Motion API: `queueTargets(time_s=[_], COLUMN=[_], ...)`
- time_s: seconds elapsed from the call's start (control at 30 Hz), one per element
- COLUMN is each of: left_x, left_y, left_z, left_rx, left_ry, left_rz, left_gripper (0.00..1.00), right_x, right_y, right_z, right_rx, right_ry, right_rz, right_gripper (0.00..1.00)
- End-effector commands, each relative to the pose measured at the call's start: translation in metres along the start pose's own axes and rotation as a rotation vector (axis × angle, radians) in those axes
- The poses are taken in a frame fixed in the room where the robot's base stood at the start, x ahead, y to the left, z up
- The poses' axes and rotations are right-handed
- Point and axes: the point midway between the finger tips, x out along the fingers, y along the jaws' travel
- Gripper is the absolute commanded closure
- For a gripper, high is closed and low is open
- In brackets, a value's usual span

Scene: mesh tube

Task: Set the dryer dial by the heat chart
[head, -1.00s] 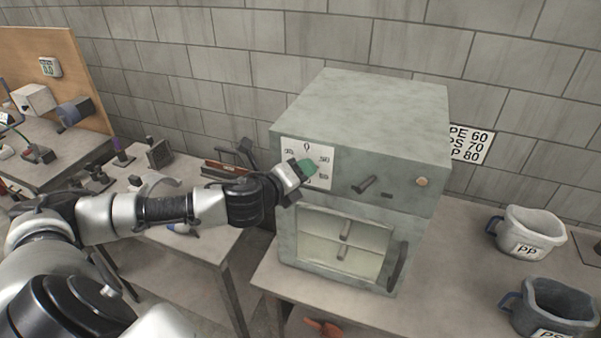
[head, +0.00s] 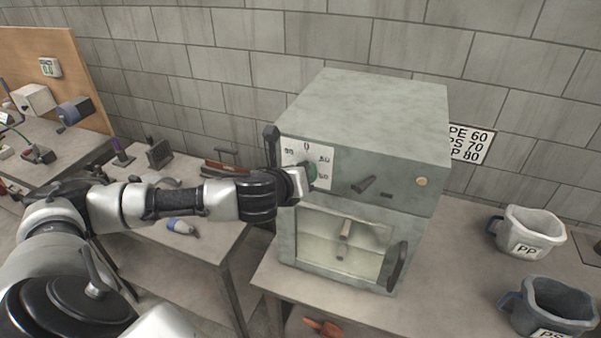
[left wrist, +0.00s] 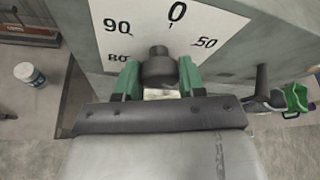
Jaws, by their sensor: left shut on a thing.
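The dryer (head: 365,120) is a grey-green box on the right bench with a white dial plate (head: 325,156) on its front. In the left wrist view the plate (left wrist: 208,22) shows 0 at the top, 90 and 80 on the left, and 50 on the right. My left gripper (left wrist: 158,80) is shut on the dark dial knob (left wrist: 158,62), with a green finger on either side. In the head view the gripper (head: 310,174) hides the knob. The heat chart (head: 470,145) on the wall reads PE 60, PS 70 and a partly hidden P 80. My right gripper is out of view.
The dryer's window door has a dark handle (head: 398,266). Two bins stand on the right, one marked PP (head: 530,232). A tool bench (head: 205,232) lies left.

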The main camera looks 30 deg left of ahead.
Motion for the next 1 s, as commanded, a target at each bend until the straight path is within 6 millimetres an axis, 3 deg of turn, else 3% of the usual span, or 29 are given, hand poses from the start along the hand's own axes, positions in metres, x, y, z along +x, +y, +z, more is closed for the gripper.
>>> queueTargets(time_s=[0.37,0.4,0.57,0.87,1.0], left_x=[0.000,0.000,0.000,-0.002,-0.015], left_y=[0.001,0.001,0.000,0.000,0.001], left_z=[-0.003,-0.003,-0.002,-0.001,-0.003], left_rx=[0.003,0.003,0.003,0.003,0.005], left_ry=[0.007,0.007,0.004,0.002,0.001], left_rz=[0.003,0.003,0.002,0.001,0.000], left_gripper=[0.84,0.58,0.35,0.35,0.35], right_x=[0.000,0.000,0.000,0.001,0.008], right_y=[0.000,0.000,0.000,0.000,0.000], right_z=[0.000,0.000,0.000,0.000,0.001], right_rx=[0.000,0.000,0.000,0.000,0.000], right_ry=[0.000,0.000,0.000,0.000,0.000], right_rz=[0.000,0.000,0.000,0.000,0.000], right_gripper=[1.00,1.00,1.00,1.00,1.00])
